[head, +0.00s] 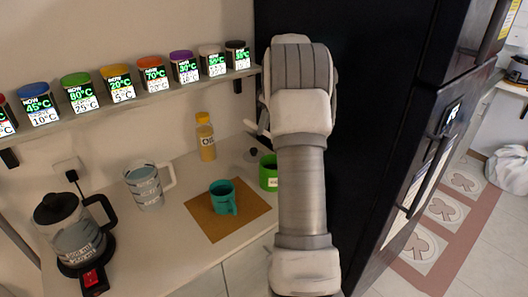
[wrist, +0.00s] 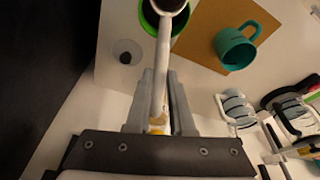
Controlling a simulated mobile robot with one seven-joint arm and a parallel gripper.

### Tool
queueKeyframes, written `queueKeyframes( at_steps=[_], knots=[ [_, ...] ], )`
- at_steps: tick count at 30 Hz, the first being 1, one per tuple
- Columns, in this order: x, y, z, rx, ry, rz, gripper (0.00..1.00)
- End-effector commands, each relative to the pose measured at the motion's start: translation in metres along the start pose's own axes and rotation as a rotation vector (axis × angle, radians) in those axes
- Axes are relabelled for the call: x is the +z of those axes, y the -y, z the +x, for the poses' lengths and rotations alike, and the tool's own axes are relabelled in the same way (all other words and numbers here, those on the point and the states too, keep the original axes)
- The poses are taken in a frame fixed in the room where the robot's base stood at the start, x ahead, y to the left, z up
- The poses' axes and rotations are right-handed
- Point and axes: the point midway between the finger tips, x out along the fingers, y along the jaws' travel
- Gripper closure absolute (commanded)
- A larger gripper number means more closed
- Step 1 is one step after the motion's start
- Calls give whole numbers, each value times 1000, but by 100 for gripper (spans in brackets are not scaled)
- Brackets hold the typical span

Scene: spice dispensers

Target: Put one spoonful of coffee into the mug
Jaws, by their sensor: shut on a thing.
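My gripper (wrist: 160,78) is shut on the light handle of a spoon (wrist: 163,50) in the wrist view. The spoon's bowl, at the top edge, looks dark brown inside and overlaps the opening of a green container (wrist: 150,14); its height there is unclear. The green container also shows in the head view (head: 268,177), partly hidden by my arm. The teal mug (head: 222,199) stands upright on a brown mat (head: 250,214); it also shows in the wrist view (wrist: 236,50), right of the spoon.
A round lid with a dark knob (wrist: 126,54) lies left of the spoon. A shelf of spice dispensers (head: 120,83) runs above; a black fridge (head: 375,110) stands right.

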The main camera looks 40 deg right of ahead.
Motion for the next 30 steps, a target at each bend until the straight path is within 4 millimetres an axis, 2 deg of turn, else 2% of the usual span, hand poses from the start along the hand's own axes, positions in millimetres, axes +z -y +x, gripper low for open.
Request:
queueKeyframes(
  at_steps=[11,30],
  knots=[
    [-3,0,-8,-1,85,0,100],
    [-2,0,-6,-1,113,1,100]
  ],
)
